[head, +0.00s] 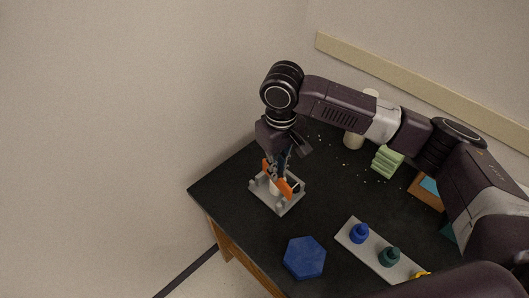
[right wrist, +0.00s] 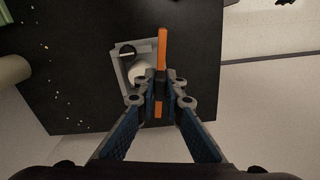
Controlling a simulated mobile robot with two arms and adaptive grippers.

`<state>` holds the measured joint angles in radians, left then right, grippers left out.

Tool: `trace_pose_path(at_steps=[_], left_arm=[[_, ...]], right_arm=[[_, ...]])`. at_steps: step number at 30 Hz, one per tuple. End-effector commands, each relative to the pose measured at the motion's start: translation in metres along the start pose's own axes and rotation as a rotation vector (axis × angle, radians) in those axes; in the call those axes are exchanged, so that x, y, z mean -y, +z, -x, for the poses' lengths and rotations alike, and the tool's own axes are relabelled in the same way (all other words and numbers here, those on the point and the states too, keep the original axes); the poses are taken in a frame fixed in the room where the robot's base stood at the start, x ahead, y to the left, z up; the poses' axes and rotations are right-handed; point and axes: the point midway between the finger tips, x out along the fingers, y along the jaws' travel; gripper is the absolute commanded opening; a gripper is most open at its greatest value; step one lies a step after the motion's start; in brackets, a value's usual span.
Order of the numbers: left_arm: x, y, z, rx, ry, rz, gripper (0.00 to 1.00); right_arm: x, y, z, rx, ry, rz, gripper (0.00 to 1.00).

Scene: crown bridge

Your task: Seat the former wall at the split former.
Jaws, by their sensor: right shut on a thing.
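The orange former wall (head: 285,188) is a long narrow bar. My right gripper (head: 276,172) is shut on its middle, and both ends stick out past the fingers. In the right wrist view the wall (right wrist: 162,48) runs up the picture between the fingertips (right wrist: 160,84). The split former (head: 286,208) appears to be the light grey base on the table, under the gripper; it shows partly in the right wrist view (right wrist: 118,55). A white round part (right wrist: 138,74) stands in it beside the wall. Whether the wall touches the base is hard to tell. My left gripper is not in view.
The dark table (head: 235,195) has a blue hexagonal block (head: 304,258) at the front. A pale strip (head: 372,258) with coloured knobs lies front right. Green stacked pieces (head: 387,161), a cream cylinder (head: 353,140) and an orange-brown tray (head: 424,199) lie farther back. Small pale bits are scattered behind the base.

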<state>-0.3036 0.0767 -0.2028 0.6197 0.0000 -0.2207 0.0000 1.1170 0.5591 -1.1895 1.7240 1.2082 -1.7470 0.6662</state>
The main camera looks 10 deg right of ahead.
Motion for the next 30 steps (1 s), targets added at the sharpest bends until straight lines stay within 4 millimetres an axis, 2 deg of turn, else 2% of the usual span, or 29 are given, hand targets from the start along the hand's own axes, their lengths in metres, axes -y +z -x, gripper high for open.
trace_pose_path(at_steps=[1,4,9,22,29,30], left_arm=[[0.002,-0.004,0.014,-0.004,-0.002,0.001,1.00],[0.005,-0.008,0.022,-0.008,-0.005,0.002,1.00],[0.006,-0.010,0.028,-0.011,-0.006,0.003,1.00],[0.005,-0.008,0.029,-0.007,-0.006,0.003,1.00],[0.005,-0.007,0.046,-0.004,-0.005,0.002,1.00],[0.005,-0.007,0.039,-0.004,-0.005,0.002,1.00]], right_arm=[[0.001,-0.011,0.003,0.004,-0.001,0.036,0.00],[0.001,-0.026,-0.004,0.003,0.000,0.106,0.00],[0.001,-0.040,-0.013,0.001,0.000,0.179,0.00],[0.001,-0.042,-0.016,-0.001,0.000,0.194,0.00],[0.001,-0.041,-0.012,0.001,-0.001,0.192,0.00],[0.001,-0.041,-0.022,0.002,0.000,0.192,0.00]])
